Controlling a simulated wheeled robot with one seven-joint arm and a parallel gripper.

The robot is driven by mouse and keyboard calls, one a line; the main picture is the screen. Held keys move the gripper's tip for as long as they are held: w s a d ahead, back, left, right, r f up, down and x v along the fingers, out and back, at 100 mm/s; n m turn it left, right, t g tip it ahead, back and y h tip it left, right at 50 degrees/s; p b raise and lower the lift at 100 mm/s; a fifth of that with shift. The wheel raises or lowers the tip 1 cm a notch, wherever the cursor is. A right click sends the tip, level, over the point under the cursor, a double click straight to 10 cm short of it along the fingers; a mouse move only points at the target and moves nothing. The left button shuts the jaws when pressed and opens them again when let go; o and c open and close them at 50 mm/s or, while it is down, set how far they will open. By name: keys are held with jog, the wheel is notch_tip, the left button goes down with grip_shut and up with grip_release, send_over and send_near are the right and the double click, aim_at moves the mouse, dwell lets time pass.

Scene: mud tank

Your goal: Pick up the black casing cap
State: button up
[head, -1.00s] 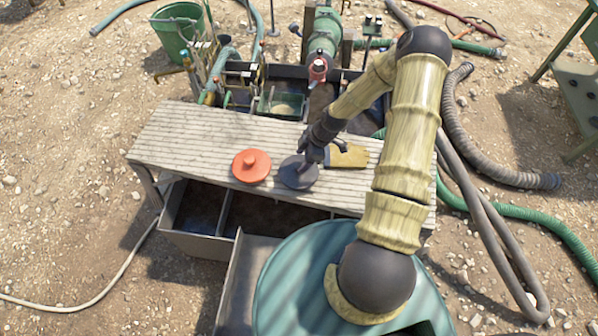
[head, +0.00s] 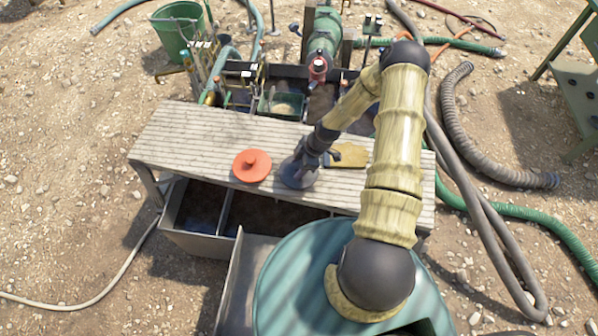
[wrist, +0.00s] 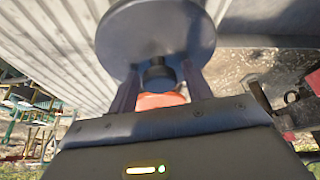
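The black casing cap (head: 291,179) is a dark grey disc lying on the slatted table top, right of the orange-red cap. My gripper (head: 305,164) is down at it from above and hides part of it. In the wrist view the disc (wrist: 150,25) fills the top, with its short dark knob (wrist: 158,75) facing the camera. My gripper's fingers (wrist: 162,82) stand on either side of the knob, with narrow gaps showing beside it, so they look open around it. Exact contact at the fingertips is hard to see.
The orange-red cap (head: 252,166) lies close to the left on the table (head: 185,140). A tan glove (head: 348,155) lies close to the right. Open compartments (head: 263,216) sit below the table's front edge. The table's left end is clear.

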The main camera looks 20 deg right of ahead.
aim_at(298, 166)
jog(key=c, duration=0.8)
jog(key=shift+c, duration=0.2)
jog(key=shift+r, duration=0.15)
notch_tip(298, 166, up, 10)
jog(key=shift+f+b, duration=0.1)
jog(key=shift+b, duration=0.45)
